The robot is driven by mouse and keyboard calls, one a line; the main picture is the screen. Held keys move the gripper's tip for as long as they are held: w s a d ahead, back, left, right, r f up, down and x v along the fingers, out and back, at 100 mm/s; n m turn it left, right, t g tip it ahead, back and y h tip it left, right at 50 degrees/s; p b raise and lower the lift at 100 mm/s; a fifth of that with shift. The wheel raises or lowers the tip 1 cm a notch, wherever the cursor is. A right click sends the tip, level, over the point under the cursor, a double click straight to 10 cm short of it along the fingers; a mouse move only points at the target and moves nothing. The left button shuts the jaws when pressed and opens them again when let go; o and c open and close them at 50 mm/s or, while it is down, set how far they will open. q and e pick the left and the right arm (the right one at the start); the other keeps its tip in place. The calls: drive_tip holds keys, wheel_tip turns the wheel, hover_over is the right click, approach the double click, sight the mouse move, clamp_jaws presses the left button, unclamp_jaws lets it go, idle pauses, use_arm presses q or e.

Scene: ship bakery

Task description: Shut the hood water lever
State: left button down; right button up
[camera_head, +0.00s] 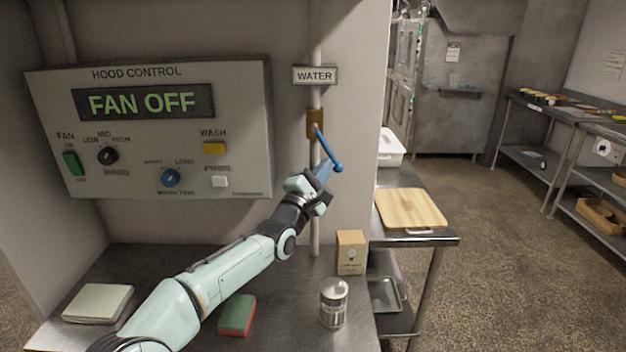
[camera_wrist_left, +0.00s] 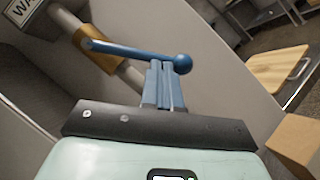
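The hood water lever (camera_head: 327,148) is a blue rod with a ball end on a brass valve body (camera_head: 315,123), on the vertical pipe under the WATER sign (camera_head: 315,75). It slants down to the right from its pivot. My left gripper (camera_head: 325,171) is at the lever's outer part, just below it. In the left wrist view the lever (camera_wrist_left: 125,49) runs across the tips of my blue fingers (camera_wrist_left: 163,66), near the ball. The fingers are close together, with the rod crossing both rather than between them. Contact looks likely but is not certain. My right gripper is not in view.
The hood control panel (camera_head: 150,130) reads FAN OFF, left of the pipe. On the steel counter stand a small box (camera_head: 351,252), a metal shaker (camera_head: 333,303), a sponge (camera_head: 237,315) and a pale stack (camera_head: 97,303). A cutting board (camera_head: 410,208) lies on the table at right.

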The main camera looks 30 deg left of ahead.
use_arm(q)
drive_tip(key=w+d+r+n+y+b, duration=0.3)
drive_tip(key=d+r+n+y+b, duration=0.2)
drive_tip(key=n+y, duration=0.6)
drive_tip(key=shift+w+d+r+n, duration=0.25)
drive_tip(key=shift+r+n, duration=0.2)
drive_tip(key=shift+n, duration=2.35)
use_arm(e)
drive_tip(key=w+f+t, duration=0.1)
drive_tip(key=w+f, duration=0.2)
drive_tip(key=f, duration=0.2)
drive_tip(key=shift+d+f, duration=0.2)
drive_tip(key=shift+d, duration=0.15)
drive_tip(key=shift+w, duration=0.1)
use_arm(q)
drive_tip(key=shift+d, duration=0.1)
